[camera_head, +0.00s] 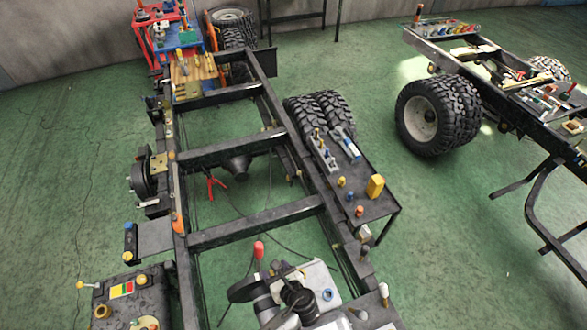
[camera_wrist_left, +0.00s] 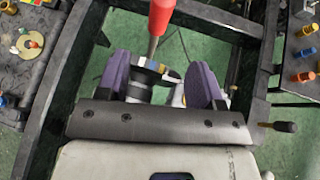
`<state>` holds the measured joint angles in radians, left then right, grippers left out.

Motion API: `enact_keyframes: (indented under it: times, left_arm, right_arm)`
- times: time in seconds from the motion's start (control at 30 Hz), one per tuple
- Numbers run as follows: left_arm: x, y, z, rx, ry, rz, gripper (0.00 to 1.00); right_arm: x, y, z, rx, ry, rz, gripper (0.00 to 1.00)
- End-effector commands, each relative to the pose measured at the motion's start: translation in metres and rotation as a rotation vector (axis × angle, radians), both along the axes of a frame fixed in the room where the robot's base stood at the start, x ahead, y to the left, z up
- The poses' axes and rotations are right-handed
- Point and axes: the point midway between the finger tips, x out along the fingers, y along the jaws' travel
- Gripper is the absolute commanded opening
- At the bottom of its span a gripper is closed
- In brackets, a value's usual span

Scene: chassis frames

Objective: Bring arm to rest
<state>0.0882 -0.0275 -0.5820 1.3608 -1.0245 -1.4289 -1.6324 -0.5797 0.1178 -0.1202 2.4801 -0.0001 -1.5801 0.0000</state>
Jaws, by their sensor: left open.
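My left gripper (camera_head: 275,270) is at the bottom middle of the head view, over the front part of the black chassis frame (camera_head: 255,218). In the left wrist view the gripper (camera_wrist_left: 160,72) has its purple-padded fingers spread apart. A red-handled tool (camera_wrist_left: 160,15) with a metal shaft appears between them at the top; its red handle also shows in the head view (camera_head: 258,250). I cannot tell whether the fingers touch it. Dark round parts hide some of the space between the fingers. My right gripper does not show.
A side shelf with a yellow block (camera_head: 375,186) and small parts adjoins the frame's right rail. A second chassis (camera_head: 480,62) stands at right. Green floor (camera_head: 440,225) lies open between.

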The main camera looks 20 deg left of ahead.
Motion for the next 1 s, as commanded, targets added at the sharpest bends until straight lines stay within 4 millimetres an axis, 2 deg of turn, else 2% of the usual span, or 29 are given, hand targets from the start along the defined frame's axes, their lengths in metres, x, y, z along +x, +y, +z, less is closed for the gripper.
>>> enact_keyframes:
  times: [0.23, 0.37, 0.47, 0.53, 0.6, 0.67, 0.73, 0.83, 0.93, 1.0]
  left_arm:
    - [0.0, 0.0, 0.0, -0.02, -0.025, 0.019, 0.61]
    - [0.0, 0.001, 0.0, -0.107, -0.135, 0.106, 0.61]
    - [-0.004, 0.0, -0.003, -0.235, -0.262, 0.236, 0.61]
    - [-0.007, -0.003, -0.007, -0.37, -0.352, 0.358, 0.61]
    - [-0.008, -0.012, -0.001, -0.538, -0.451, 0.497, 0.61]
    - [-0.006, -0.02, 0.01, -0.7, -0.535, 0.632, 0.61]
    - [-0.002, -0.028, 0.031, -0.906, -0.628, 0.813, 0.61]
    - [0.006, -0.031, 0.075, -1.218, -0.741, 1.09, 0.61]
    - [-0.005, -0.026, 0.113, -1.457, -0.77, 1.327, 0.61]
    - [-0.022, -0.017, 0.137, -1.581, -0.756, 1.45, 0.61]
  right_arm:
    - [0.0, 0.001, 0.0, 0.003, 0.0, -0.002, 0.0]
    - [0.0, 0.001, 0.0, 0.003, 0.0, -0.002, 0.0]
    - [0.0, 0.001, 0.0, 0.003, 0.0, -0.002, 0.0]
    - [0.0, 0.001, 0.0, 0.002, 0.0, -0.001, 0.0]
    - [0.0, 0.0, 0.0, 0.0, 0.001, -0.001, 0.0]
    - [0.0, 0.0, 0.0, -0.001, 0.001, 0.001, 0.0]
    - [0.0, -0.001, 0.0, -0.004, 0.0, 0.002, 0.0]
    - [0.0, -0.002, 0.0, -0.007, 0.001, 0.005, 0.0]
    - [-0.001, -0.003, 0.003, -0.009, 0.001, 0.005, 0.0]
    - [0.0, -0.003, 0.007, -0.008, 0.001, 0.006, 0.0]
